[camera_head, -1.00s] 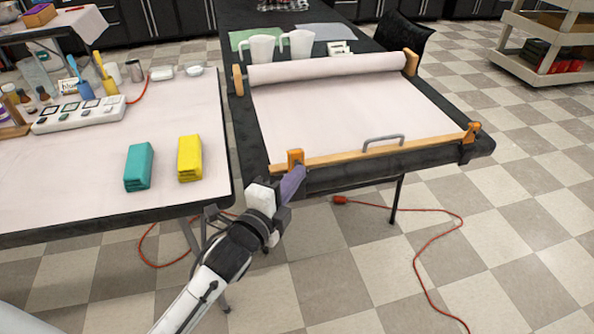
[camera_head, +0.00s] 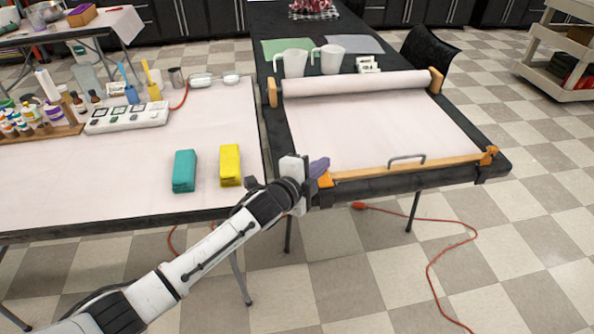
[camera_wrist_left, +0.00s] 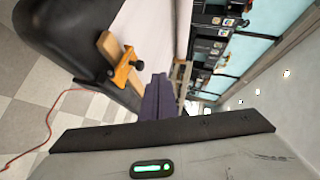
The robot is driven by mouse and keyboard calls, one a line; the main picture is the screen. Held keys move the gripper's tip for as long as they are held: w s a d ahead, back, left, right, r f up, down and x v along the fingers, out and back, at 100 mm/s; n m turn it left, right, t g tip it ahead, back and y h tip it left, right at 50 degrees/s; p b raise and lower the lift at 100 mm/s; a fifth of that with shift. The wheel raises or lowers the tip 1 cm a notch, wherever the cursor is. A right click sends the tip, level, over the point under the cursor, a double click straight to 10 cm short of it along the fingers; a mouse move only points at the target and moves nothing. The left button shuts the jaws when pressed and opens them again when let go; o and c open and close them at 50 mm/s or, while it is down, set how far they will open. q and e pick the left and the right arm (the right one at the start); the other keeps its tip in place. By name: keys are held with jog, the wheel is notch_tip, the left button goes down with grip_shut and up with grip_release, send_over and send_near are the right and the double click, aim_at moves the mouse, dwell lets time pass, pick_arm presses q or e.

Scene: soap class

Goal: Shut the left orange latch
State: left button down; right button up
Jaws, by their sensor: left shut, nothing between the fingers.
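The left orange latch (camera_head: 326,181) is at the left end of the wooden bar (camera_head: 440,162) on the black table's front edge. In the head view it shows low on the bar, partly hidden behind my fingers. In the left wrist view the orange latch (camera_wrist_left: 122,72) has a dark knob and lies by the bar's end. My left gripper (camera_head: 319,167) has purple fingers, shut with nothing between them. They are just beside and above the latch; I cannot tell whether they touch it. The purple fingers also show in the wrist view (camera_wrist_left: 158,97). My right gripper is not in view.
The bar has a grey handle (camera_head: 406,159) and a right orange latch (camera_head: 488,155). A paper roll (camera_head: 355,84) lies at the back of the sheet. A teal block (camera_head: 184,171) and a yellow block (camera_head: 230,166) stand on the left table. A red cord (camera_head: 450,245) lies on the floor.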

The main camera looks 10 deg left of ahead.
aim_at(321, 185)
pick_arm(q)
jog(key=shift+d, duration=0.2)
jog(key=shift+a+r+p, duration=0.1)
jog(key=shift+r+p, duration=0.4)
jog(key=s+a+r+p, duration=0.1)
jog(key=a+r+p, duration=0.2)
jog(key=a+r, duration=0.3)
notch_tip(321, 185, up, 4)
jog(key=shift+s+r, duration=0.2)
jog(key=shift+s, duration=0.2)
jog(key=shift+f, duration=0.1)
jog(key=s+f+n+g+y, duration=0.1)
jog(key=s+f+n+g, duration=0.2)
jog(key=s+f+n, duration=1.4)
jog(key=s+a+f+g+y, duration=0.1)
jog(key=s+f, duration=0.3)
jog(key=s, duration=0.5)
jog(key=s+a+f+g+y, duration=0.1)
jog(key=s+a+f, duration=0.2)
jog(key=s, duration=0.7)
notch_tip(321, 185, down, 2)
jog(key=shift+s+f, duration=0.25)
